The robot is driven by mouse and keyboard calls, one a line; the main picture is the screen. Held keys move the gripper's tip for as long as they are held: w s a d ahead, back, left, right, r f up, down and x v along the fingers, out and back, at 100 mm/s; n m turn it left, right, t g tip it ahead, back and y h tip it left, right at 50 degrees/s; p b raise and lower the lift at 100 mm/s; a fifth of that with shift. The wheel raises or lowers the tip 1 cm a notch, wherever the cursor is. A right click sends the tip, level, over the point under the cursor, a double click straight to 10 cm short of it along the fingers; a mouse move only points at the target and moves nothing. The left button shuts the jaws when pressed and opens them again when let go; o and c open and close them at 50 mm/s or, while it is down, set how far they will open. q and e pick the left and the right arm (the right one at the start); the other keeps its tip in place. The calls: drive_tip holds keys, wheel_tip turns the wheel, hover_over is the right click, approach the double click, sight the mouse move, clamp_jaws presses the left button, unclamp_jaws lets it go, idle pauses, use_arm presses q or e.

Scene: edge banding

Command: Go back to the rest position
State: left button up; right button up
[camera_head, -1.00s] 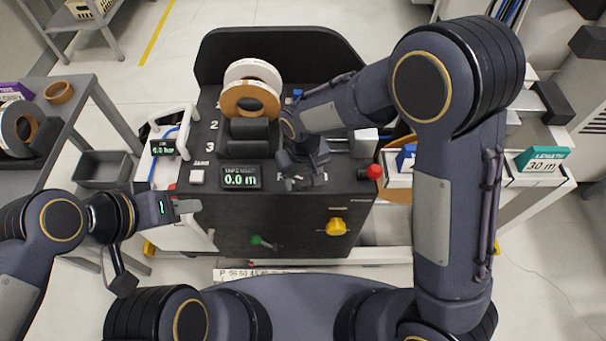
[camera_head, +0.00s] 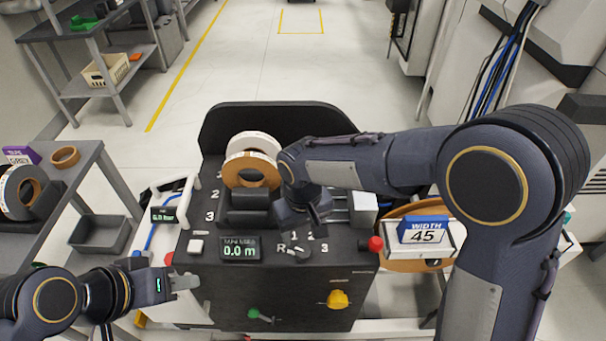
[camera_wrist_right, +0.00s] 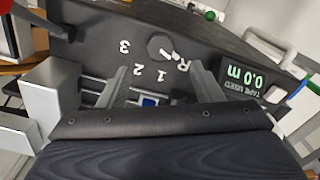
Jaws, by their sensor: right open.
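My right gripper (camera_head: 310,222) is open and empty, over the top of the dark edge-banding machine (camera_head: 222,290). In the right wrist view its two fingers (camera_wrist_right: 160,85) are spread apart, with the selector knob (camera_wrist_right: 160,48) beyond them and clear of them. The head view shows the knob (camera_head: 298,253) just below the gripper, among the marks R, 1, 2 and 3. My left gripper (camera_head: 184,283) is at the lower left, beside the machine's left front side, with its fingers pointing right. Its fingers are too small to tell if they are open.
Tape rolls (camera_head: 252,170) stand on the machine near my right forearm. A red knob (camera_head: 375,244) and a blue WIDTH 45 sign (camera_head: 423,230) are to the right. A grey tray (camera_head: 100,235) and a shelf with rolls are at left. The floor behind is clear.

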drive_tip(key=s+d+r+m+t+y, duration=0.1)
drive_tip(key=s+d+r+m+y, duration=0.1)
drive_tip(key=s+d+r, duration=0.5)
drive_tip(key=s+d+r+m+t+y, duration=0.2)
drive_tip(key=d+r, duration=0.1)
drive_tip(key=d, duration=0.7)
drive_tip(key=s+d+m+t, duration=0.2)
drive_tip(key=s+d, duration=0.1)
drive_tip(key=s, duration=0.4)
drive_tip(key=shift+s+d+f+t, duration=0.25)
drive_tip(key=shift+s+t, duration=0.05)
